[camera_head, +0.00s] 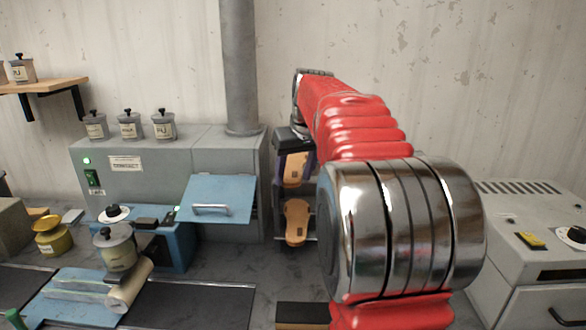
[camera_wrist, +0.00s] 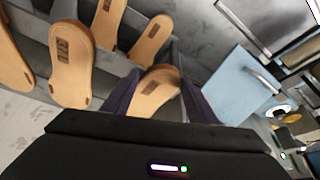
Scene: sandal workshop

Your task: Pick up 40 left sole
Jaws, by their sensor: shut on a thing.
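My gripper (camera_head: 293,150) is shut on a tan sole (camera_head: 297,170) in front of the rack beside the grey machine. In the wrist view, the two dark purple fingers of my gripper (camera_wrist: 160,88) stand on either side of this sole (camera_wrist: 153,96), which has a small dark mark. I cannot read a size or side on it. Another tan sole (camera_head: 297,222) hangs below it in the head view. The wrist view shows several more soles on the rack, among them a large one (camera_wrist: 70,72) with a dark label and one farther off (camera_wrist: 108,22).
The grey machine (camera_head: 165,165) with a blue flap (camera_head: 215,198) and handle stands left of the rack. A workbench with a blue mat (camera_head: 70,300) and a grey pot (camera_head: 115,248) lies front left. A grey cabinet (camera_head: 525,225) stands right.

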